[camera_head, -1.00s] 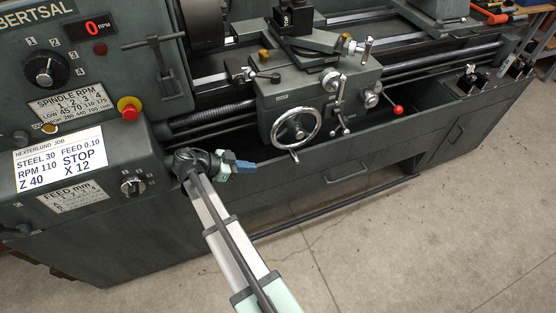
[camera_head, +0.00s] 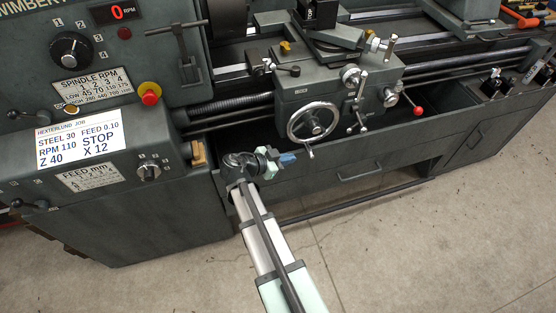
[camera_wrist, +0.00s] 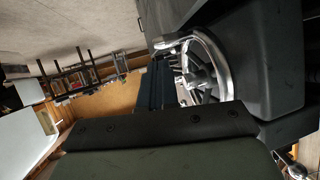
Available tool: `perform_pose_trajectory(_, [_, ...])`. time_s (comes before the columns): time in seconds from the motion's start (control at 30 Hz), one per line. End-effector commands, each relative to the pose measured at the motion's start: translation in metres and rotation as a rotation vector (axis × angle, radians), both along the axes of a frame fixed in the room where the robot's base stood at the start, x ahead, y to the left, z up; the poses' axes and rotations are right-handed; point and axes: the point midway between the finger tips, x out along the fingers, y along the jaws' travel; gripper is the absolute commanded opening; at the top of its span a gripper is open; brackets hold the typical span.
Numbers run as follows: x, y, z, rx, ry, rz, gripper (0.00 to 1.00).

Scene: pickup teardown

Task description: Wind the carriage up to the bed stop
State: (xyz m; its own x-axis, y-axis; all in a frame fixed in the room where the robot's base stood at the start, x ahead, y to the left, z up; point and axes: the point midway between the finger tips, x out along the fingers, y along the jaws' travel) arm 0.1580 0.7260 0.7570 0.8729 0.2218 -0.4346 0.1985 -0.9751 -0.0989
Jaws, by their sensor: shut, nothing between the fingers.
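The carriage (camera_head: 350,85) sits on the lathe bed, right of the headstock. Its chromed handwheel (camera_head: 334,121) is on the left of the apron, with a handle at its lower rim. My gripper (camera_head: 287,159) is shut and empty, in front of the machine, just below and left of the handwheel and apparently apart from it. In the wrist view the handwheel rim (camera_wrist: 222,53) and spokes show close ahead, partly hidden by a dark part at the bottom. I cannot clearly pick out the bed stop. Space remains between the carriage and the headstock.
A job card (camera_head: 82,142) reads STOP X 12 and Z 40. The spindle display (camera_head: 122,12) shows 0. A red stop button (camera_head: 150,95) is on the headstock. A red-knobbed lever (camera_head: 418,111) sticks out right of the apron. The floor in front is clear.

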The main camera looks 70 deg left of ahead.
Motion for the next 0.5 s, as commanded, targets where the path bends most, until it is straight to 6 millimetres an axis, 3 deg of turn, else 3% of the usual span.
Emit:
perform_pose_trajectory(0.2, [0.033, 0.008, -0.017, -0.001, -0.001, -0.003, 0.00])
perform_pose_trajectory(0.5, [0.058, 0.015, -0.029, 0.000, 0.000, -0.001, 0.00])
